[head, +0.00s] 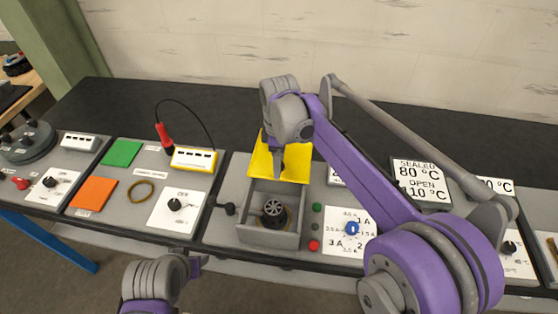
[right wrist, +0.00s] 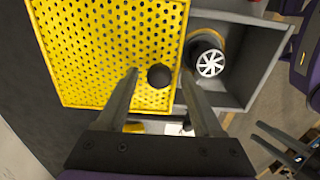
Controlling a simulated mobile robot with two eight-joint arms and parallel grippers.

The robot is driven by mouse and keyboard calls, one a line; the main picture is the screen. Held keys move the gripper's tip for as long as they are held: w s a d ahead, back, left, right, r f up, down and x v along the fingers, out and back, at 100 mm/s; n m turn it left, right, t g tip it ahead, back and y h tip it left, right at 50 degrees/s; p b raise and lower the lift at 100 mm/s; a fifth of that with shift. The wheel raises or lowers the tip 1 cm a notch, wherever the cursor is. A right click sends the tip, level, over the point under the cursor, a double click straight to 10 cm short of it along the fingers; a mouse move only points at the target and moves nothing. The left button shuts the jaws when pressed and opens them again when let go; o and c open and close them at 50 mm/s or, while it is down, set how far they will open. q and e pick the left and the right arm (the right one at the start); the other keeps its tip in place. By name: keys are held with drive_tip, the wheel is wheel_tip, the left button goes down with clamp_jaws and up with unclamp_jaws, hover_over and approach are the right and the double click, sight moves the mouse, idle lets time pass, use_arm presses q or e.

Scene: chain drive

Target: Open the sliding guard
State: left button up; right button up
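The sliding guard is a yellow perforated panel (head: 296,170) at the back of a grey open-topped box (head: 256,234). Most of the box is uncovered, and a dark motor with a spoked silver wheel (head: 273,211) shows inside it. In the right wrist view the guard (right wrist: 100,45) fills the upper left, with a black round knob (right wrist: 160,76) near its edge. My right gripper (right wrist: 158,72) is open, its fingers on either side of the knob with gaps showing. My left gripper (head: 198,262) is low in front of the bench; its fingers (right wrist: 277,145) look apart and empty.
Left of the box are a black lever knob (head: 229,209), a dial panel and a yellow meter (head: 194,159) with a red probe. Right are coloured buttons (head: 315,227) and a blue dial (head: 352,228). The dark bench behind (head: 220,115) is clear.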

wheel_tip(320, 180, up, 11)
drive_tip(key=shift+p, duration=0.35)
drive_tip(key=shift+f, duration=0.1)
idle(0.5)
drive_tip(key=s+d+f+m+t, duration=0.2)
drive_tip(key=s+d+f+m, duration=0.2)
drive_tip(key=s, duration=0.3)
drive_tip(key=s+d+f+m+t, duration=0.2)
drive_tip(key=s+d+f+m, duration=0.3)
drive_tip(key=s, duration=0.3)
drive_tip(key=s+d+f+m+t, duration=0.1)
drive_tip(key=s+d+f+m, duration=0.3)
drive_tip(key=s+f+m, duration=0.2)
drive_tip(key=shift+s+d+f+t, duration=0.2)
drive_tip(key=shift+s, duration=0.2)
drive_tip(key=shift+s+d+f+t, duration=0.15)
drive_tip(key=shift+s+f+t, duration=0.05)
drive_tip(key=shift+s, duration=0.2)
idle(0.3)
